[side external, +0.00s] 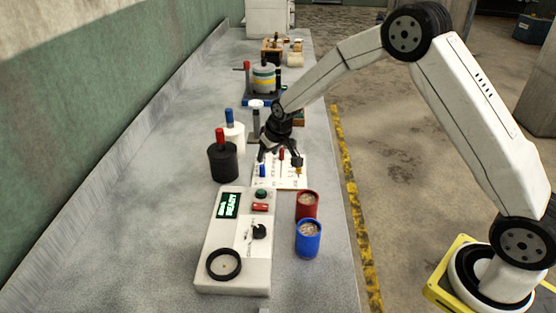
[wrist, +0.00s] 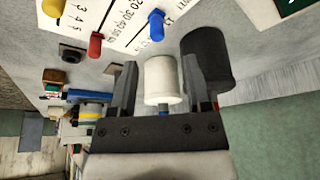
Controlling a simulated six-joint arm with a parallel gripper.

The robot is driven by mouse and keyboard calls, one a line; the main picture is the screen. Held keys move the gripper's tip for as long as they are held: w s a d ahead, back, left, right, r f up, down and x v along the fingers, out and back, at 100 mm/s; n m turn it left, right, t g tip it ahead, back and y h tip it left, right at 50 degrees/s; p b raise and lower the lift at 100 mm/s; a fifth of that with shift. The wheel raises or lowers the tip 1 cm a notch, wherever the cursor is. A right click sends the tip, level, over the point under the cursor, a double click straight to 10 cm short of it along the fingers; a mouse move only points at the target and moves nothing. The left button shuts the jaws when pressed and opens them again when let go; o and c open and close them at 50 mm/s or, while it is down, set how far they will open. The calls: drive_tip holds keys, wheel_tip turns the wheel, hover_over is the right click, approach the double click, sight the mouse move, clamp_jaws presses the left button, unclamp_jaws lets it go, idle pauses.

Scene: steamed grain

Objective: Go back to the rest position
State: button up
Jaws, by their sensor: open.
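My gripper (side external: 280,154) is open and empty, above the grey bench, over the far part of a white card (side external: 291,182) with blue, red and yellow pegs. Its two fingers (wrist: 157,72) are spread apart in the wrist view. A white canister with a blue knob (side external: 233,137) stands left of my gripper; in the wrist view it (wrist: 160,85) appears between the fingers, but the side view shows it apart from them. A black canister with a red knob (side external: 222,163) stands nearer the camera; it also shows in the wrist view (wrist: 205,55).
A white console (side external: 217,260) with a green "READY" display stands at the front. A red cup (side external: 307,207) and a blue cup (side external: 308,243), both holding grain, stand right of it. A banded pot (side external: 264,80) is farther back. A green wall (side external: 90,130) runs along the left.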

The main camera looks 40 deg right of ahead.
drive_tip(key=s+r+g, duration=0.1)
drive_tip(key=s+r, duration=0.1)
drive_tip(key=s, duration=1.2)
drive_tip(key=s+r, duration=0.3)
drive_tip(key=s, duration=1.1)
drive_tip(key=shift+s+a+g, duration=0.4)
